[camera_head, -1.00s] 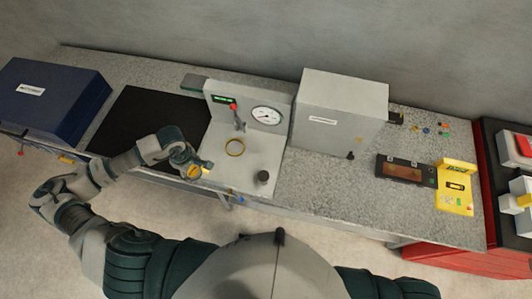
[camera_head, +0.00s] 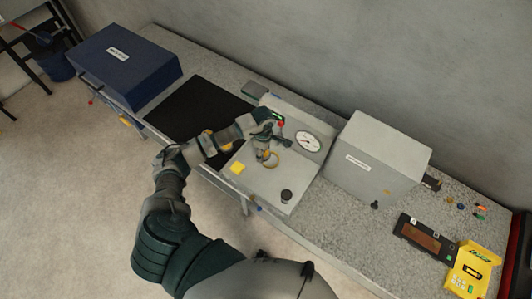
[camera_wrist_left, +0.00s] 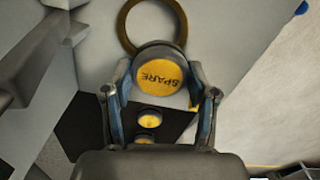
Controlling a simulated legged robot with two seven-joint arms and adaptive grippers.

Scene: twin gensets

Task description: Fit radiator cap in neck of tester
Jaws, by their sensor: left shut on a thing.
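My left gripper (camera_head: 264,156) is over the tester plate, beside the brass ring. In the left wrist view its fingers (camera_wrist_left: 160,82) are shut on a round cap (camera_wrist_left: 160,72) with a yellow top marked SPARE. The tester (camera_head: 262,183) is a light grey plate with a dial gauge (camera_head: 307,141) on its upright back. The brass ring (camera_head: 274,160) on the tester is partly hidden by the gripper. In the wrist view the ring (camera_wrist_left: 127,30) shows just beyond the cap, partly covered by it. I cannot tell the cap's height above it. My right gripper is out of view.
Two more yellow-topped caps (camera_wrist_left: 149,115) show over the black mat (camera_head: 185,112). A red-tipped lever (camera_head: 281,127) stands behind the ring. A grey box (camera_head: 375,160) stands right of the tester.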

